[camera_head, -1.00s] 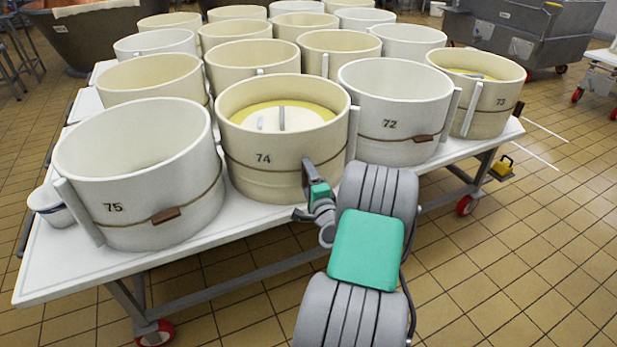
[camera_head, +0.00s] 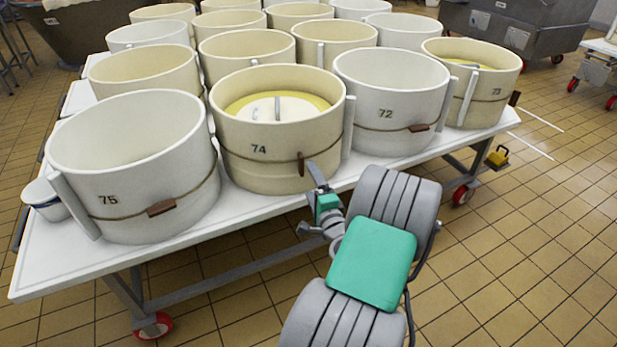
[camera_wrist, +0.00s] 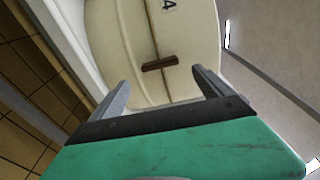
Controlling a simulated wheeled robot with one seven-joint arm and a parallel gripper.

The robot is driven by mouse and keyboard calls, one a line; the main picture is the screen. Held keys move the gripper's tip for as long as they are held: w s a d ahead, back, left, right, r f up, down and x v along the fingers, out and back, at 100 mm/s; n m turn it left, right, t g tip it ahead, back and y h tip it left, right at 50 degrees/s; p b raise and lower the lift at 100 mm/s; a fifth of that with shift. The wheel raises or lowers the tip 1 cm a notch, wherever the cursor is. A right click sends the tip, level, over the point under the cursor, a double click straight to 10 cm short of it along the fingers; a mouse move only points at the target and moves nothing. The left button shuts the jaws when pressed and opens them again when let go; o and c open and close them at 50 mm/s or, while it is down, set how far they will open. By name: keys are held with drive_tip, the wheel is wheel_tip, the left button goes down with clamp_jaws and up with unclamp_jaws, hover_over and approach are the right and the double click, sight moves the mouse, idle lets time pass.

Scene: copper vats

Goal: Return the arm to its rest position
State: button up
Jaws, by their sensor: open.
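My gripper (camera_head: 312,205) is open and empty in front of the table's near edge, close to the cream tub marked 74 (camera_head: 240,170). In the wrist view, the two fingers of my gripper (camera_wrist: 160,90) stand wide apart. Past them, apart from the fingers, the side of the tub (camera_wrist: 120,50) shows with its cord and a brown wooden toggle (camera_wrist: 160,64). My arm reaches up from the lower right of the head view, bent to the left at the wrist.
A white table (camera_head: 240,214) on red wheels carries several tubs, with tub 75 (camera_head: 130,185) at left and tub 72 (camera_head: 385,90) at right. Tiled floor (camera_head: 520,250) is open at right.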

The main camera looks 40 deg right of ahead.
idle(0.3)
drive_tip(key=w+a+r+n+g+y+p, duration=0.25)
drive_tip(key=a+r+n+y+p, duration=0.2)
drive_tip(key=a, duration=0.35)
drive_tip(key=w+a+r+n+g+y+p, duration=0.1)
drive_tip(key=w+a+r+n+y+p, duration=0.25)
drive_tip(key=a+n, duration=0.35)
drive_tip(key=w+a+r+n+g+y+p, duration=0.25)
drive_tip(key=a+r+n+p, duration=0.2)
drive_tip(key=a, duration=0.45)
drive_tip(key=s+a+r+n+g+h+p, duration=0.1)
drive_tip(key=s+a+r+n+g+p, duration=0.2)
drive_tip(key=s+r, duration=0.4)
drive_tip(key=s+a+r+n+g+h+p, duration=0.2)
drive_tip(key=s+a+r+n+g+p, duration=0.2)
drive_tip(key=s, duration=0.7)
wheel_tip(320, 180, up, 4)
drive_tip(key=a+p, duration=0.2)
drive_tip(key=p, duration=0.2)
drive_tip(key=shift+s, duration=0.25)
drive_tip(key=shift+f, duration=0.1)
